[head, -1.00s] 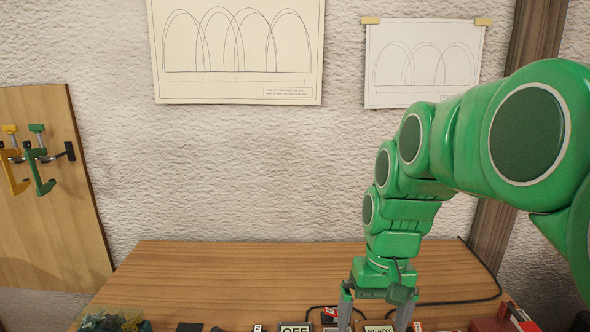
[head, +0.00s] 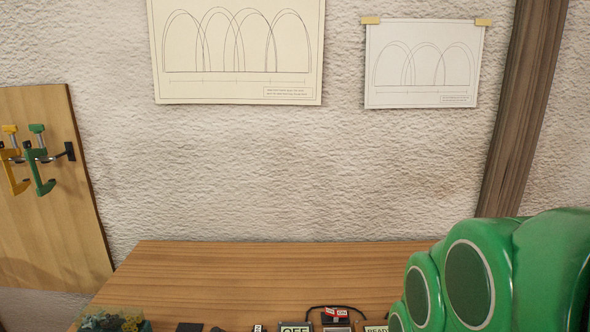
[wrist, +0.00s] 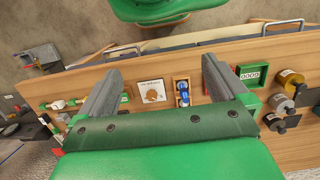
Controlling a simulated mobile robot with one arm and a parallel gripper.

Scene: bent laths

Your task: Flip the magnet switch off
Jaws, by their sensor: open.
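My gripper (wrist: 160,72) shows in the wrist view with its two grey fingers wide apart and nothing between them. In the head view the gripper is out of sight; only green arm links show at lower right. At the bottom of the head view, an OFF sign (head: 295,328) and a READY sign (head: 376,329) are cut off by the frame. A small black and red unit (head: 335,316) with a cable sits between them. I cannot tell which part is the magnet switch. In the wrist view a white panel with a brown knob (wrist: 153,92) appears between the fingers, apart from them.
The wooden tabletop (head: 240,270) is clear towards the wall. In the wrist view, blue items (wrist: 183,93) sit in a wooden holder, a green counter box (wrist: 251,75) stands to the right, and several spools (wrist: 291,77) lie farther right. Clamps (head: 40,160) hang on a board at left.

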